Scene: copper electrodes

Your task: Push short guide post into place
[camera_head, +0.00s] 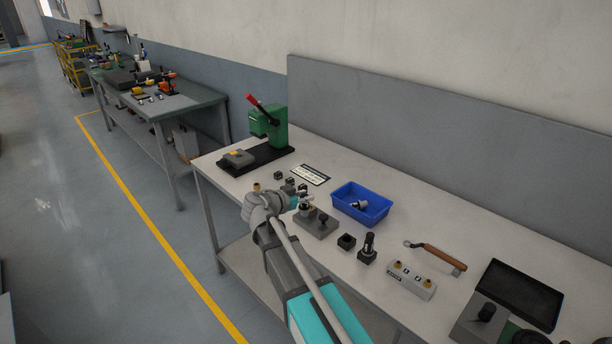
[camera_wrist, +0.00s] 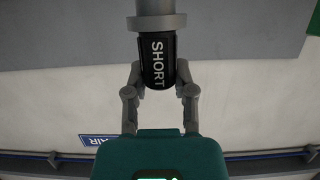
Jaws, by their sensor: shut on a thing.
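The short guide post (camera_wrist: 158,62) is a black cylinder lettered SHORT in white, with a grey collar and a grey shaft at the top of the wrist view. My gripper (camera_wrist: 160,76) is shut on its black part, one finger on each side. There the post is too small and covered to make out clearly. I cannot tell whether it touches the block.
A blue bin (camera_head: 347,209) with a metal part stands right of my gripper. A black-topped post (camera_head: 368,244), a small black block (camera_head: 346,242) and a grey block with brass pieces (camera_head: 398,282) lie nearer. A green press (camera_head: 276,128) stands behind at left. Bare bench lies right of the bin.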

